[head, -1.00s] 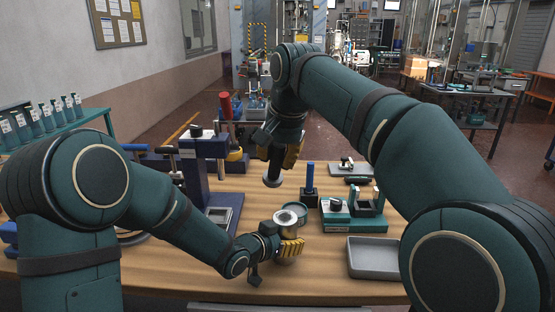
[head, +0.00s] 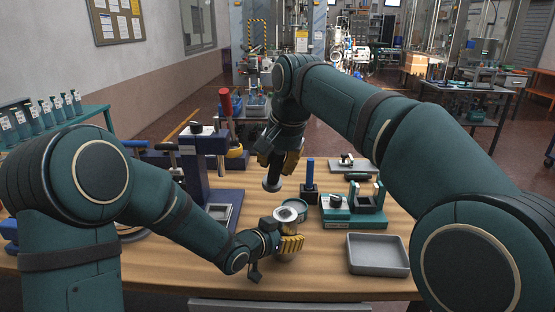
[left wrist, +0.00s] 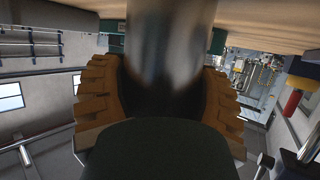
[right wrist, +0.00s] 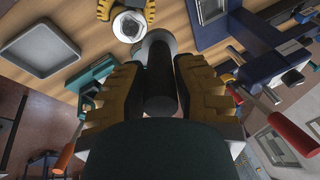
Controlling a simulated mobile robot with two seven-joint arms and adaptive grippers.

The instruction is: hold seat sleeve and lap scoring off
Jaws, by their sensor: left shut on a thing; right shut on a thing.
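The seat sleeve (head: 286,214) is a metal cylinder with an open top, upright low over the front of the wooden bench. My left gripper (head: 291,244) is shut around it; the sleeve's side also fills the middle of the left wrist view (left wrist: 172,45). My right gripper (head: 291,161) is shut on a dark lapping tool (head: 271,183) with a wider round lower end. The tool hangs above the sleeve and slightly to its left, apart from it. In the right wrist view the tool (right wrist: 158,85) points toward the sleeve's open end (right wrist: 129,25).
A teal round tin (head: 300,205) is close behind the sleeve. A grey tray (head: 378,256) is to the right, with a green fixture (head: 350,215) behind it. A blue-handled tool (head: 310,178) stands nearby. A dark blue press (head: 207,165) is at left.

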